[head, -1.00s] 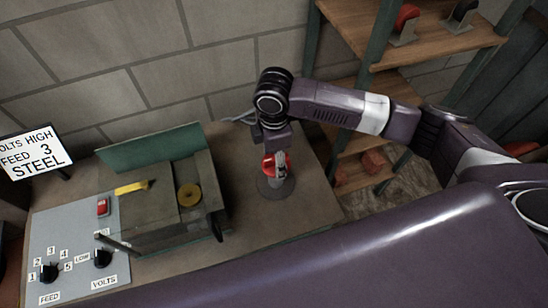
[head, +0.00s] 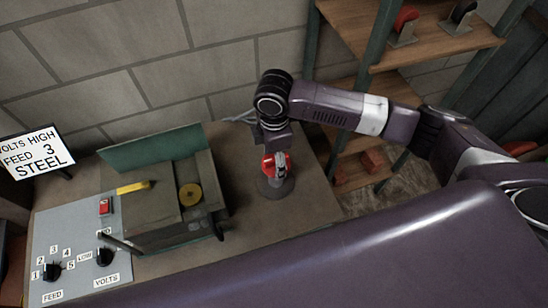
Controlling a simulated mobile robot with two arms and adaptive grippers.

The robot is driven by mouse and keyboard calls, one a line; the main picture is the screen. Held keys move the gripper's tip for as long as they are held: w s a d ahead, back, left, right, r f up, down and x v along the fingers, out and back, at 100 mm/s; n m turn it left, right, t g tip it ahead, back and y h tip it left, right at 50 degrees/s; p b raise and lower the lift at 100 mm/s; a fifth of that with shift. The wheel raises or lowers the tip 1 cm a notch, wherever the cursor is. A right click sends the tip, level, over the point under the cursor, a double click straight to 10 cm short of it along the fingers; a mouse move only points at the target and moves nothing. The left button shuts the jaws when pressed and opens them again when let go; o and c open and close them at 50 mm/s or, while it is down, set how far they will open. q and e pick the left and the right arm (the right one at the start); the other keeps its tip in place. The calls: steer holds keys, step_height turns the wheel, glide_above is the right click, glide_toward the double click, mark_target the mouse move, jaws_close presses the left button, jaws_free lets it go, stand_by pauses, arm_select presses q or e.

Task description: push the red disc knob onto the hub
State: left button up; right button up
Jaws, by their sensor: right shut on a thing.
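The red disc knob (head: 268,167) is at the round grey stand (head: 268,190) on the bench, right of the machine. My right gripper (head: 279,170) points down over the stand, shut on the red knob. The fingers hide part of the knob, and I cannot tell whether it still touches the stand. The hub is not clearly identifiable. My left gripper is not in view.
A grey panel (head: 75,255) with two black dials and a red switch is at left, below a sign (head: 37,152). The bench right of the stand is clear.

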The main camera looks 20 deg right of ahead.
steer(key=shift+f, duration=0.6)
steer(key=o, duration=1.2)
steer(key=shift+o, duration=0.2)
steer(key=shift+r, duration=0.3)
step_height(320, 180, up, 12)
steer(key=shift+f, duration=0.25)
steer(key=shift+s+f, duration=0.1)
